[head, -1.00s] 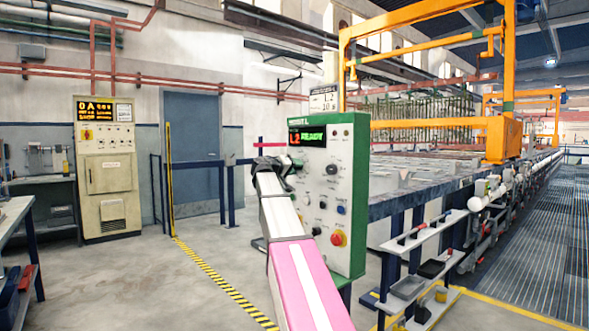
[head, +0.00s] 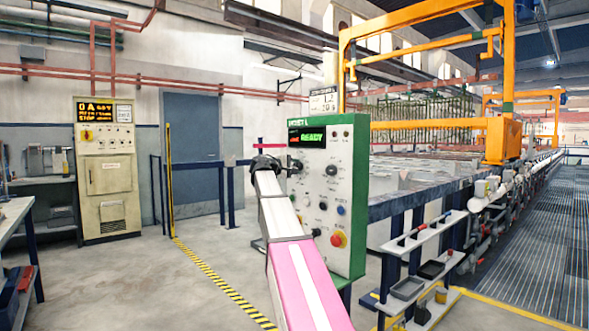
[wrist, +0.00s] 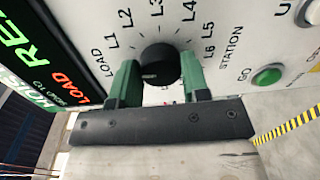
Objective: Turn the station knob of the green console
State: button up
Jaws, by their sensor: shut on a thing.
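The green console (head: 352,215) stands right of centre in the head view, with a white front panel and a lit display (head: 307,138). The wrist view shows the black station knob (wrist: 158,62) with labels LOAD and L1 to L6 around it. My gripper (wrist: 160,78) has its green fingers on either side of the knob, shut on it. The display in the wrist view reads LOAD in red beside green letters (wrist: 35,45). In the head view my gripper (head: 267,165) is at the panel's left edge and the knob is hidden.
A green GO button (wrist: 267,75) sits near the knob. Lower on the panel is a red emergency knob (head: 338,239). A cream cabinet (head: 107,180) stands at the left, and a tank line (head: 420,175) runs behind the console.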

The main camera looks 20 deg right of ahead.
jog(key=shift+n, duration=0.6)
jog(key=o, duration=0.9)
jog(key=shift+a, duration=0.1)
jog(key=v, duration=1)
jog(key=shift+s+a, duration=0.1)
jog(key=shift+a, duration=0.25)
